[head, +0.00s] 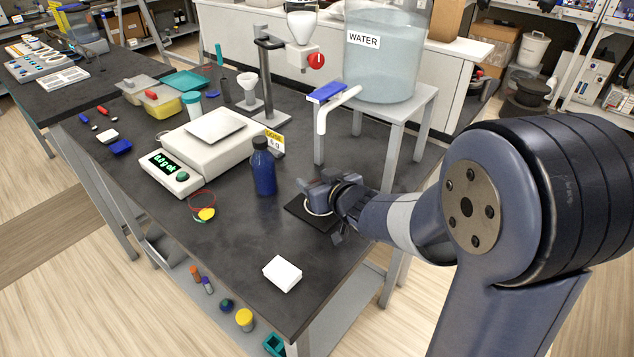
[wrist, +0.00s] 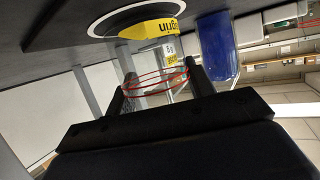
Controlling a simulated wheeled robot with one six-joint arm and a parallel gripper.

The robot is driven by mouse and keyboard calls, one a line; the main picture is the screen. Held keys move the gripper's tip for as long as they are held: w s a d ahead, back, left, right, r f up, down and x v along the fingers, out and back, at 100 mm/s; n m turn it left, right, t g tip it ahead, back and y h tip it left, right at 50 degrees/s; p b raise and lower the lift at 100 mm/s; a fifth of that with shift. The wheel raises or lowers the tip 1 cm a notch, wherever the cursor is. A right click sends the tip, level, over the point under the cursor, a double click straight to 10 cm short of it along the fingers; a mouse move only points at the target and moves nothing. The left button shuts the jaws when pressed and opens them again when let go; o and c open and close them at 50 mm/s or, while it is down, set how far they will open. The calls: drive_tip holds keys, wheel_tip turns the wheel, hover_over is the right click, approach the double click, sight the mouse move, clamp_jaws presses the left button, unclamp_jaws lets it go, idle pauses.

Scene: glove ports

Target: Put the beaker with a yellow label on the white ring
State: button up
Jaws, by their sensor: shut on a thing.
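My gripper (head: 328,192) is at the black mat (head: 298,205) near the table's right edge. In the wrist view my gripper (wrist: 158,78) is shut on a clear beaker with red lines (wrist: 155,84). A yellow label (wrist: 140,28) with dark lettering shows on the beaker's far end, close to the white ring (wrist: 125,14). The wrist picture is turned over, with the table at the top. The beaker is over the ring; I cannot tell whether it touches down. In the head view the gripper hides the beaker and part of the white ring (head: 318,209).
A dark blue bottle (head: 263,170) stands left of the mat, near the balance (head: 205,145). A yellow-topped card (head: 275,142) is behind the bottle. The water tank's stand (head: 400,100) rises behind the gripper. A white block (head: 283,274) lies at the front; bare table surrounds it.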

drive_tip(key=shift+f, duration=0.15)
drive_tip(key=o, duration=1)
drive_tip(key=shift+r, duration=0.35)
drive_tip(key=shift+p+v, duration=1.4)
drive_tip(key=shift+v, duration=4.55)
drive_tip(key=shift+f, duration=0.1)
